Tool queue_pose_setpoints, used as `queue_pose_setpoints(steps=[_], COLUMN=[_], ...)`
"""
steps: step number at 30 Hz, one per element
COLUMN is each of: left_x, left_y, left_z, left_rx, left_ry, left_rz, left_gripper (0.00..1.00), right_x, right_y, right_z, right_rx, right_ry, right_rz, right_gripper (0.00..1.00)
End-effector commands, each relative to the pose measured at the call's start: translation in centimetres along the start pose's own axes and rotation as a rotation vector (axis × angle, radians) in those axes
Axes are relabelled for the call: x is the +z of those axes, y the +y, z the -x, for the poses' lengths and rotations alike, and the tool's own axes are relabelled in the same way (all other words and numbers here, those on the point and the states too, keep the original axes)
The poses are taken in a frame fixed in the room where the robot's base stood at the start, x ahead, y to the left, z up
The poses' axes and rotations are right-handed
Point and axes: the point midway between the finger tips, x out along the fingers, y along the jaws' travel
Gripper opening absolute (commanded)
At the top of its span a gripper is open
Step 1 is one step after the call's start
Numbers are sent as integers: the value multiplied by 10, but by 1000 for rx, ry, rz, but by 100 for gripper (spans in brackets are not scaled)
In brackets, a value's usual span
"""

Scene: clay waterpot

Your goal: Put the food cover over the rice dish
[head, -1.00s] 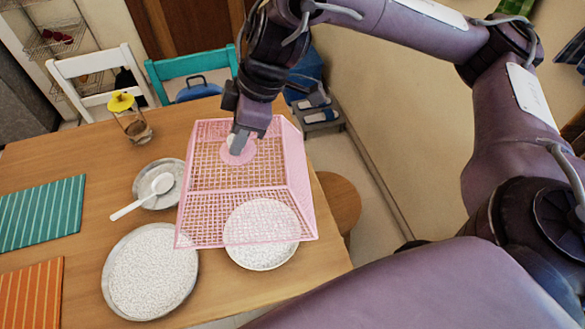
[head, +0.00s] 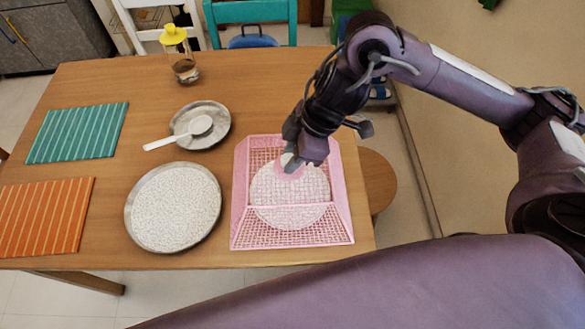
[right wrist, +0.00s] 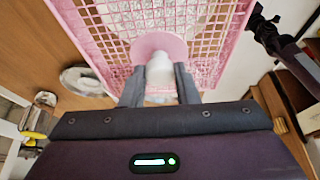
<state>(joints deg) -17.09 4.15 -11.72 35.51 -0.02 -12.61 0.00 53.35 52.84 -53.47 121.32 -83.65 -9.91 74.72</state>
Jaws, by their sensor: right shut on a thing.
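The pink mesh food cover (head: 341,205) is at the right end of the wooden table in the head view. A plate of rice (head: 290,212) shows through its mesh, and the cover's outline surrounds that plate. I cannot tell whether the cover's rim touches the table. My right gripper (head: 293,166) is shut on the cover's knob at the top. The right wrist view shows the two fingers on either side of the pale knob (right wrist: 160,72) on its pink disc. My left gripper is not in view.
A second large rice plate (head: 173,206) sits uncovered just left of the cover. A smaller dish (head: 216,135) with a white spoon (head: 180,133) lies behind it. A yellow-topped jar (head: 182,58) stands at the back. Teal (head: 78,132) and orange (head: 46,216) mats lie at left.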

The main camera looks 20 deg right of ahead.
Motion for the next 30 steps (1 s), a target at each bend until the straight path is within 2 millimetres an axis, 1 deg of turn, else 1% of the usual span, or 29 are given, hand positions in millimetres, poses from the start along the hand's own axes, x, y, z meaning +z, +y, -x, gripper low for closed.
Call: queue_pose_setpoints(steps=[1,5,9,12,20,30], left_x=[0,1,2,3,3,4], left_y=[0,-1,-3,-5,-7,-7], left_z=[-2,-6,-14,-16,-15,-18], left_rx=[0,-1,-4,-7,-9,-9], left_ry=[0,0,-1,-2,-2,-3], left_rz=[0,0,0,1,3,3], left_gripper=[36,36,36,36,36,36], right_x=[2,6,14,17,17,21], right_y=[0,0,-1,0,0,0], right_z=[-5,-14,-35,-42,-42,-51], right_rx=[-2,-1,-4,0,1,1], right_ry=[1,0,1,1,0,-1], right_rz=[-2,-2,-2,-3,-1,-2], right_gripper=[0,0,0,0,0,0])
